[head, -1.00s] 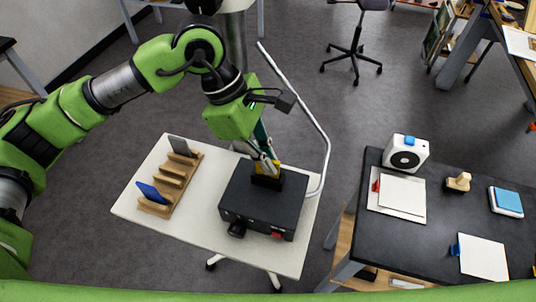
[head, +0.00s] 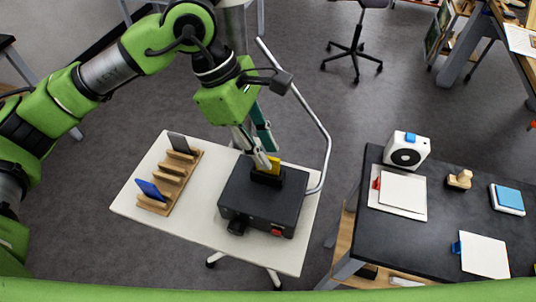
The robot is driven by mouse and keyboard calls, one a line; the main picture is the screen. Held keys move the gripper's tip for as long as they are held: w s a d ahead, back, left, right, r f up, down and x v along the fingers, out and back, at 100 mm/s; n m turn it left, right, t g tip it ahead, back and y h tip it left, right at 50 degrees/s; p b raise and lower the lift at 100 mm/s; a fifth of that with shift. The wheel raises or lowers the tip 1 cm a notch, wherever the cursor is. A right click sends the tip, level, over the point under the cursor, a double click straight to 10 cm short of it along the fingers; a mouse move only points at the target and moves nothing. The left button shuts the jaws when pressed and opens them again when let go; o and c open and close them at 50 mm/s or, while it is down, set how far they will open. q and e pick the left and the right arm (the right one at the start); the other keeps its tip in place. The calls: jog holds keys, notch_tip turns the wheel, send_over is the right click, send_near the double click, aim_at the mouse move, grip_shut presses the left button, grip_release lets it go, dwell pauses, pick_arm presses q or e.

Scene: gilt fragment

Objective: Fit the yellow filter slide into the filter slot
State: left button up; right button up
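The yellow filter slide (head: 274,163) stands in the dark filter slot (head: 267,178) on top of the black box (head: 252,200). Only its upper part shows, and how deep it sits is hard to tell. My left gripper (head: 267,158) is just above and beside the slide, at its left and far side. Its two fingers are spread apart with nothing between them. Whether one fingertip still touches the slide cannot be told. My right gripper is out of view.
A wooden rack (head: 169,184) with a grey slide (head: 179,142) and a blue slide (head: 150,190) stands on the white cart (head: 205,228), left of the box. A bent grey rail (head: 315,118) rises on the cart's right. A black table (head: 420,250) is further right.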

pick_arm(q)
jog(key=b+v, duration=0.1)
jog(key=v, duration=0.8)
jog(key=shift+r+b, duration=0.35)
jog(key=shift+b, duration=0.05)
jog(key=shift+s+a+f, duration=0.1)
